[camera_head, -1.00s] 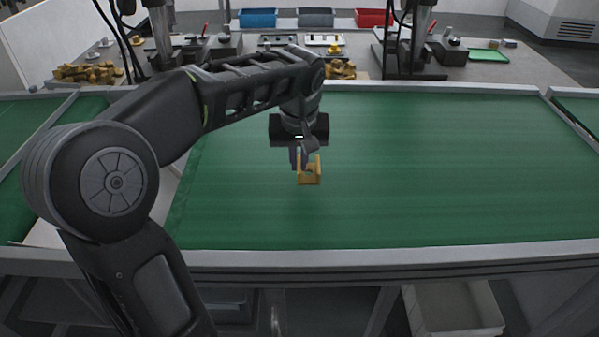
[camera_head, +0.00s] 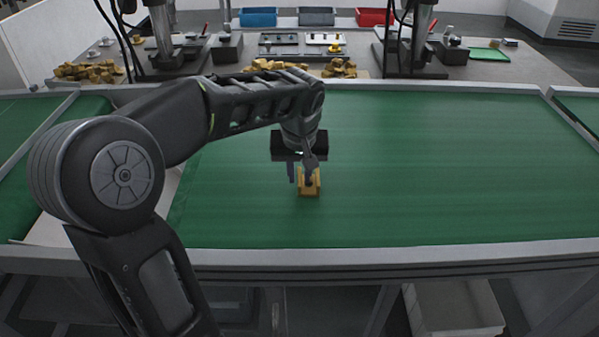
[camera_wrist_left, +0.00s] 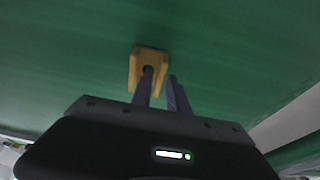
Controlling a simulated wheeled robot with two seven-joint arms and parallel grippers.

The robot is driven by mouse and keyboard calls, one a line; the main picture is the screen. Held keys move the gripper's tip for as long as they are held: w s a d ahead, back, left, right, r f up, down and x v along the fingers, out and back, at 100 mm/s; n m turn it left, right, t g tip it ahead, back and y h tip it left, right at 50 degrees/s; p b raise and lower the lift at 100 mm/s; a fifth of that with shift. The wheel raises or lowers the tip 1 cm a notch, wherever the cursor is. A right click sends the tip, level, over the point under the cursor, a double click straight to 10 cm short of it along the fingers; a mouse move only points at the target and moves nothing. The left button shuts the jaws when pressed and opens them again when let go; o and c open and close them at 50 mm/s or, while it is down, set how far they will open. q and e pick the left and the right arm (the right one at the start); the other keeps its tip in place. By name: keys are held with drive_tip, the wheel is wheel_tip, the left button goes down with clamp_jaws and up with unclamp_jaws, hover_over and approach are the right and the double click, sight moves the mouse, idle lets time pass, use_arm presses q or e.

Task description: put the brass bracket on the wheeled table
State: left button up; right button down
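In the wrist view the fingers (camera_wrist_left: 161,78) lie either side of one bracket wall. My right gripper is out of view. I cannot make out a wheeled table.
The green belt (camera_head: 430,170) is clear to the right, with a grey frame edge (camera_head: 420,257) in front. Behind stands a grey workbench (camera_head: 490,68) with brass pieces (camera_head: 90,71), machines and coloured bins. A pale bin (camera_head: 452,310) is below the front edge.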

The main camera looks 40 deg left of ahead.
use_arm(q)
drive_tip(key=shift+o, duration=0.8)
drive_tip(key=shift+r, duration=0.35)
drive_tip(key=v, duration=1.1)
drive_tip(key=shift+r, duration=0.3)
